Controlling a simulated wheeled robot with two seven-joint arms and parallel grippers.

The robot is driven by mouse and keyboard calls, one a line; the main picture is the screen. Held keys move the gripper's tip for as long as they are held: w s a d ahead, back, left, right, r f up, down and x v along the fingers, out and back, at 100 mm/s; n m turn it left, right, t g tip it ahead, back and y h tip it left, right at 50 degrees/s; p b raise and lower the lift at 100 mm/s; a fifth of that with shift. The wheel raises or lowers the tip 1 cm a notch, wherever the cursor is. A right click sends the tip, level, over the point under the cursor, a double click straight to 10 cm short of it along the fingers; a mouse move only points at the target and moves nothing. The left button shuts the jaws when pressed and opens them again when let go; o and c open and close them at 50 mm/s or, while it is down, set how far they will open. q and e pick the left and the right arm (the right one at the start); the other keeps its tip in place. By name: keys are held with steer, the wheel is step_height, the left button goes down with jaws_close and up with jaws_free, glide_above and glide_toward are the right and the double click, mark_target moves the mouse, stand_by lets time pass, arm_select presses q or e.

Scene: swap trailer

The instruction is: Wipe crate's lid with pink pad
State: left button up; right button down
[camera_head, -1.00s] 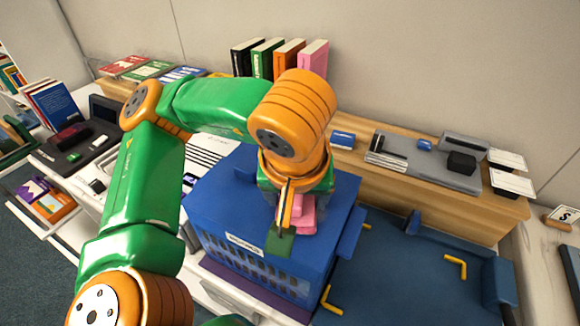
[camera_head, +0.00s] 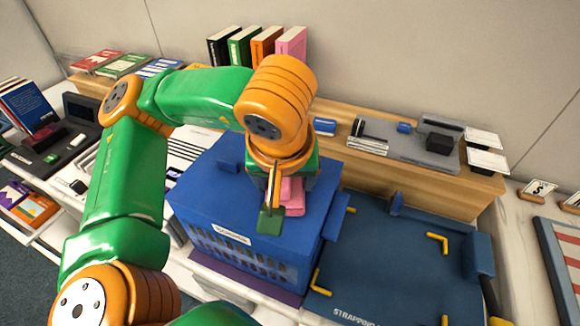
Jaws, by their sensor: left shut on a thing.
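The blue crate (camera_head: 245,258) with a flat blue lid (camera_head: 205,192) stands on a purple mat in the middle of the head view. My left gripper (camera_head: 273,212) points down over the right part of the lid. It is shut on the pink pad (camera_head: 293,196), which is at the lid's surface; whether it presses on the lid is hard to tell. My arm hides the back of the lid. My right gripper is not in view.
A dark blue tray (camera_head: 390,260) with yellow corner marks lies right of the crate. Behind it a wooden shelf (camera_head: 400,172) carries a grey tray (camera_head: 405,150) with small items. Upright books (camera_head: 258,45) stand at the back.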

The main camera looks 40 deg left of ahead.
arm_select(q)
steer(key=shift+s+d+p, duration=0.15)
steer(key=shift+s+d, duration=0.05)
steer(key=shift+s, duration=0.7)
steer(key=shift+s+d+p, duration=0.15)
steer(key=shift+s+d, duration=0.05)
steer(key=shift+s, duration=0.65)
steer(key=shift+s+f, duration=0.1)
steer(key=shift+s, duration=0.2)
steer(key=shift+w+a, duration=0.25)
steer(key=shift+w, duration=0.7)
steer(key=shift+w+a, duration=0.2)
steer(key=shift+w, duration=0.75)
steer(key=shift+w+a+b, duration=0.2)
steer(key=shift+w, duration=0.65)
steer(key=shift+w+a+b, duration=0.15)
steer(key=shift+w, duration=0.65)
step_height(320, 180, up, 9)
steer(key=p, duration=0.9)
steer(key=shift+w, duration=0.15)
